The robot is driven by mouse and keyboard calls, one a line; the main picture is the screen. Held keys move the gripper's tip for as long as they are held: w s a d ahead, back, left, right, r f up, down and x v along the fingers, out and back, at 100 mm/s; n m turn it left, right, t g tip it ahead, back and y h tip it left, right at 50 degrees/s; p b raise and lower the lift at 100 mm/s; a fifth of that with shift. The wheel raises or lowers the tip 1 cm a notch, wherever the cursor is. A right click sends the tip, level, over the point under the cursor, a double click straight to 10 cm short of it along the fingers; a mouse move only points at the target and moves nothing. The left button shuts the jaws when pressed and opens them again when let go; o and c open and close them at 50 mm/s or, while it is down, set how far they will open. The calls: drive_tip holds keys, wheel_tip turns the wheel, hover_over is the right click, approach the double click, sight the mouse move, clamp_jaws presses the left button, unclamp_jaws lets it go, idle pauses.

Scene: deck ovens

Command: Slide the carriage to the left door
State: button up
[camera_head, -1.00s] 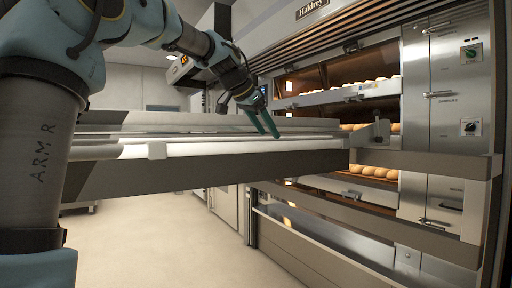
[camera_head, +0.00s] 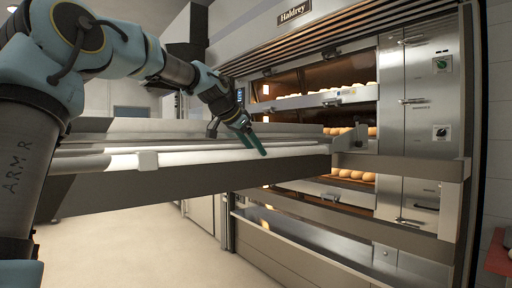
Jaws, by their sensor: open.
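The carriage (camera_head: 200,178) is a long grey loader with a white roller or belt along its top. It runs from the left across the oven front, its right end by a metal bracket (camera_head: 350,140). My gripper (camera_head: 256,149) has two green fingers, apart and empty, pointing down over the carriage's white top edge. I cannot tell whether they touch it. The deck oven (camera_head: 418,130) stands behind, with stacked openings showing bread loaves (camera_head: 345,131). The carriage hides much of the middle opening. I cannot make out which part is the left door.
An upper oven shelf (camera_head: 310,100) holds several loaves above the carriage level. A horizontal rail (camera_head: 400,166) crosses the oven front on the right. A red object (camera_head: 500,255) shows at the lower right edge. The floor (camera_head: 130,245) at the lower left is clear.

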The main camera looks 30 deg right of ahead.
drive_tip(key=shift+x, duration=0.95)
clamp_jaws()
idle(0.8)
